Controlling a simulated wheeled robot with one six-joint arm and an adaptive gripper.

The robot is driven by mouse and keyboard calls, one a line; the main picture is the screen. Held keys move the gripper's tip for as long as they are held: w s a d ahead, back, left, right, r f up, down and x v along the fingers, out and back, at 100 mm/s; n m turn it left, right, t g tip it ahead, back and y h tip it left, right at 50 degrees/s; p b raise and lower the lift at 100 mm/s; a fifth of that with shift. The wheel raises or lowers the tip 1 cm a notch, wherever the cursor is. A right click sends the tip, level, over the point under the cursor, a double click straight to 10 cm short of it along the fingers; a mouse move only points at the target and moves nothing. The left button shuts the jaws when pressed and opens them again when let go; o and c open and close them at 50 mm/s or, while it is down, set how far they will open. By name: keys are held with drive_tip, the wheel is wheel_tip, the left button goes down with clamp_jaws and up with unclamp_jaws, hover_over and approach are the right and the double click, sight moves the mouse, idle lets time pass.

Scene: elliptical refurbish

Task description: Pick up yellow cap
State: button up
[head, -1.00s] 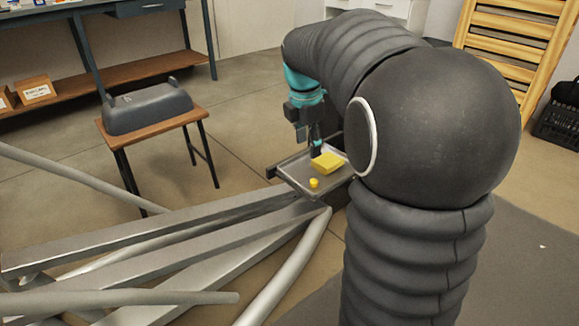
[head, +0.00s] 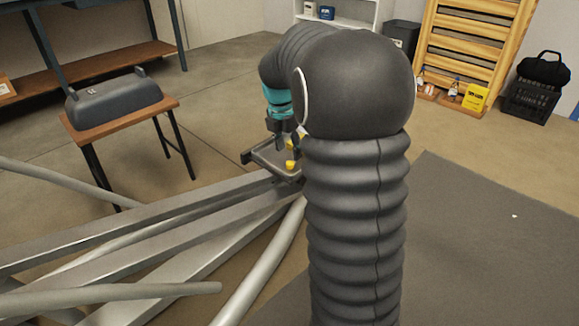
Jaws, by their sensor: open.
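The yellow cap (head: 290,165) is small and sits on a grey tray (head: 262,158) at the end of the metal beams. My gripper (head: 286,146), below a teal wrist section, points down over the tray, just behind the cap in the picture. It is open and looks apart from the cap. A yellow block (head: 292,144) on the tray is mostly hidden behind my gripper and arm. The tray's right part is hidden by my arm.
Grey metal beams (head: 150,225) and tubes spread across the lower left. A small wooden table (head: 120,122) with a dark grey casing (head: 115,97) stands at left. A wooden rack (head: 470,50) and black crate (head: 530,100) stand at right.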

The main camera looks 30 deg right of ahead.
sight(290, 163)
drive_tip(key=f, duration=0.3)
drive_tip(key=f+b, duration=0.1)
drive_tip(key=f, duration=0.1)
drive_tip(key=shift+w+d, duration=0.3)
drive_tip(key=shift+w, duration=0.1)
drive_tip(key=shift+c, duration=0.2)
drive_tip(key=c, duration=0.7)
